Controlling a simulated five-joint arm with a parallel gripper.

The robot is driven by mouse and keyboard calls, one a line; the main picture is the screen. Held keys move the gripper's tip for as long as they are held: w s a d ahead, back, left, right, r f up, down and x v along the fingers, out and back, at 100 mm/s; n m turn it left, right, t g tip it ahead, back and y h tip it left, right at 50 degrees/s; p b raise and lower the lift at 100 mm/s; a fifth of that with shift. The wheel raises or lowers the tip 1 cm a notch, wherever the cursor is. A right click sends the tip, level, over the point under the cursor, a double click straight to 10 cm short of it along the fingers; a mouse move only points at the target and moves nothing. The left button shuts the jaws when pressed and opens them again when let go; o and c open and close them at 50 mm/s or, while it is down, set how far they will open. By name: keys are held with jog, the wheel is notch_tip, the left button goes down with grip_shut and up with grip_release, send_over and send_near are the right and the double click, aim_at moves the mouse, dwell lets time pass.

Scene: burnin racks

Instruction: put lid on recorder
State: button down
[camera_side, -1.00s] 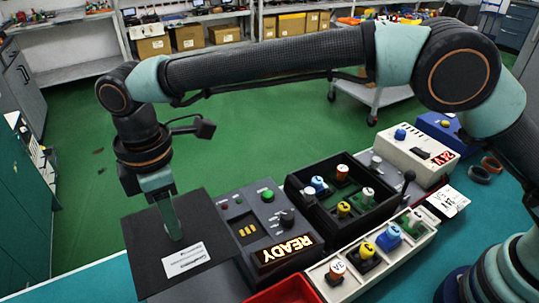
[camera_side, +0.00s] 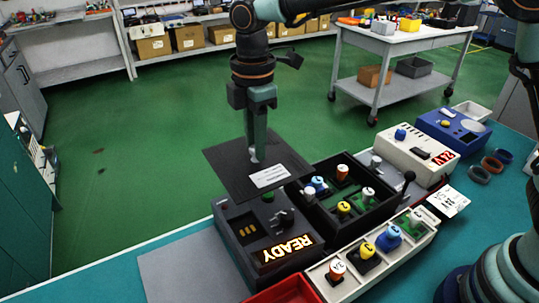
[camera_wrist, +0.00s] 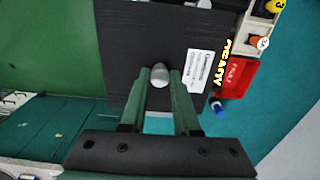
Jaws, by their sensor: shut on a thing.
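The lid (camera_side: 225,166) is a flat black square plate with a white label and a pale knob. My gripper (camera_side: 255,155) is shut on the knob and holds the lid about level, above the back left part of the recorder. In the wrist view the lid (camera_wrist: 125,35) hangs from the fingertips (camera_wrist: 160,75) with its label to the right. The recorder (camera_side: 236,238) is a dark unit with a lit READY sign and an open black compartment (camera_side: 376,222) holding several coloured knobbed modules. The lid hides the recorder's back left part.
A bare grey mat (camera_side: 185,272) lies left of the recorder. A pale rack (camera_side: 386,262) with several modules and a red bin (camera_side: 290,292) stand in front. A cream unit (camera_side: 415,155) and a blue unit (camera_side: 455,130) stand at the right.

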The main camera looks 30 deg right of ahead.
jog(key=s+d+f, duration=0.3)
jog(key=d+f, duration=0.1)
jog(key=d, duration=0.5)
jog(key=s+d+f, duration=0.3)
jog(key=d+f, duration=0.2)
jog(key=d, duration=0.4)
jog(key=shift+s+d, duration=0.15)
jog(key=shift+d, duration=0.1)
jog(key=shift+f, duration=0.5)
dwell(1.4)
jog(key=c, duration=0.6)
grip_release()
jog(key=shift+o, duration=0.2)
jog(key=shift+r, duration=0.1)
jog(key=shift+r, duration=2.45)
